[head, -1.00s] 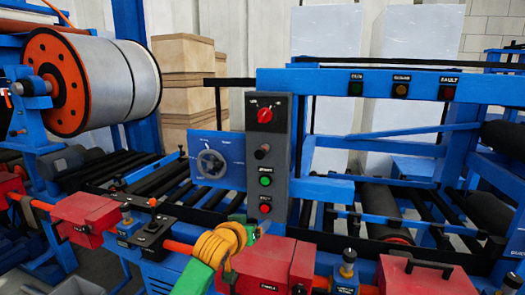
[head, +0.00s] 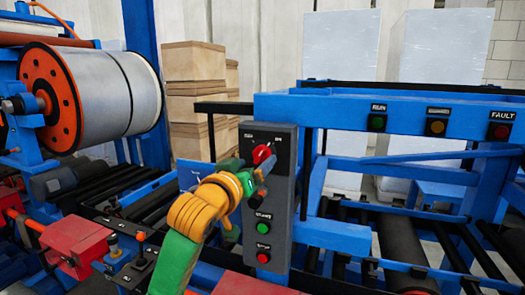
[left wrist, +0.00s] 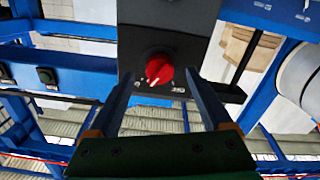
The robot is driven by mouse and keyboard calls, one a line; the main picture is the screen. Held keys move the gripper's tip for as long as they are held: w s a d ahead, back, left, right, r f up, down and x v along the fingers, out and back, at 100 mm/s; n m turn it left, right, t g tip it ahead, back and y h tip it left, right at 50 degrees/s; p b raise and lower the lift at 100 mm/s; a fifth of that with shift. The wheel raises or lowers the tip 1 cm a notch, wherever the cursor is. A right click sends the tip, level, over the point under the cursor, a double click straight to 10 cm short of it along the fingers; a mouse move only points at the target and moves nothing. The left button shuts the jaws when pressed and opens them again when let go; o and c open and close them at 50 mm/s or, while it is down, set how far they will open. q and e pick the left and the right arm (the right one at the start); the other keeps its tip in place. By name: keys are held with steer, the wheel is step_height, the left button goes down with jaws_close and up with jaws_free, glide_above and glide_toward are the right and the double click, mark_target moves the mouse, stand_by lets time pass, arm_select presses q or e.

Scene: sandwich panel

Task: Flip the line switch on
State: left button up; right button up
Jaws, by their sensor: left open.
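The line switch, a red rotary knob (head: 261,154), sits near the top of the dark grey control box (head: 276,208). Small labels stand above it on both sides. My left gripper (head: 262,168) is at the knob, its fingers partly covering it. In the left wrist view, my open left gripper (left wrist: 161,78) has one finger on each side of the red knob (left wrist: 159,69). Whether the fingers touch it I cannot tell. A white mark on the knob points down and slightly left there; I cannot surely read its setting. My right gripper is not in view.
Below the knob are a green button (head: 263,228) and a red button (head: 263,257). RUN (head: 377,122), amber (head: 436,127) and FAULT (head: 499,132) lamps sit on the blue beam. A large roll (head: 98,95) stands left; red boxes (head: 75,237) line the front.

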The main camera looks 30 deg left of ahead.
mark_target(258, 158)
arm_select(q)
steer(key=shift+w+r+p, duration=0.35)
steer(key=shift+r+p, duration=0.05)
steer(key=shift+r, duration=0.1)
steer(key=shift+w+a+r, duration=0.1)
steer(key=shift+w, duration=0.15)
steer(key=shift+w+a+f+p, duration=0.2)
steer(key=shift+w+f+p, duration=0.15)
steer(key=shift+w, duration=0.5)
steer(key=shift+w+a+f, duration=0.15)
steer(key=shift+w+f, duration=0.1)
steer(key=shift+w, duration=0.15)
steer(key=shift+c, duration=0.4)
steer(key=shift+s+r, duration=0.1)
steer(key=shift+s, duration=0.15)
steer(key=c, duration=0.7)
jaws_close()
steer(key=m, duration=0.2)
steer(key=shift+m, duration=0.4)
steer(key=o, duration=0.8)
jaws_free()
steer(key=shift+s, duration=0.1)
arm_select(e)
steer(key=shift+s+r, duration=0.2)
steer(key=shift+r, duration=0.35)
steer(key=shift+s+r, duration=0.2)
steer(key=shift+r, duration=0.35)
